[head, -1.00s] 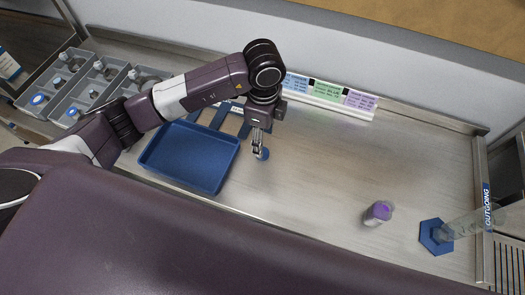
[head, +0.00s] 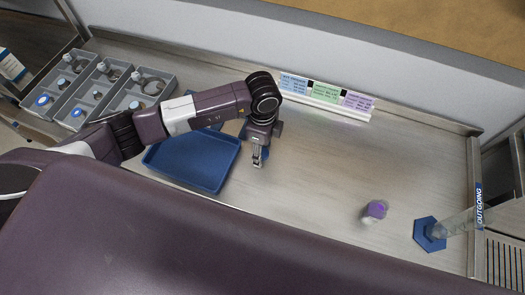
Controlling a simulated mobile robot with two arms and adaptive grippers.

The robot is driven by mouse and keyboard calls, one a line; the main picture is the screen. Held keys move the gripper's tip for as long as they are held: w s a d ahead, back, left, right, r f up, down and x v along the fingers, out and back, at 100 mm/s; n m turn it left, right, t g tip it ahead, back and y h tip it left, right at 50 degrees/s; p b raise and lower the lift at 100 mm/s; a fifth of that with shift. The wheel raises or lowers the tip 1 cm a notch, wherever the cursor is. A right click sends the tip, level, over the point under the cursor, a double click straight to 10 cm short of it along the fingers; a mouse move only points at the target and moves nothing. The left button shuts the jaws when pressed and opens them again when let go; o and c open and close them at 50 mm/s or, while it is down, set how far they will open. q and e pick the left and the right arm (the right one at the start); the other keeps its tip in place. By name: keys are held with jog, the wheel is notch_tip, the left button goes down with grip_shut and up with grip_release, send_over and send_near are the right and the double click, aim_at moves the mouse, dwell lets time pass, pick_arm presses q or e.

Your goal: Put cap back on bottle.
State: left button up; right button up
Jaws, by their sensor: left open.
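A small blue round piece, which looks like the cap (head: 266,154), is on the bench, partly hidden behind my left gripper. My left gripper (head: 257,163) points down right beside it and is open. I cannot tell whether the fingers touch the cap. A small white and purple bottle (head: 375,211) stands apart on the bench to the right; whether its top is open is too small to tell. My right gripper is out of view.
A blue tray (head: 190,178) lies left of my gripper, under my arm. Grey racks (head: 75,112) with several bottles stand at the far left. Coloured label cards (head: 325,94) line the back. The middle bench is clear.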

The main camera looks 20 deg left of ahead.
pick_arm(q)
jog(key=c, duration=0.9)
jog(key=shift+r, duration=0.15)
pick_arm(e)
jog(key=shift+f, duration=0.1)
pick_arm(q)
notch_tip(320, 180, up, 12)
jog(key=b, duration=0.4)
notch_tip(320, 180, up, 8)
send_over(263, 152)
jog(key=shift+s, duration=0.15)
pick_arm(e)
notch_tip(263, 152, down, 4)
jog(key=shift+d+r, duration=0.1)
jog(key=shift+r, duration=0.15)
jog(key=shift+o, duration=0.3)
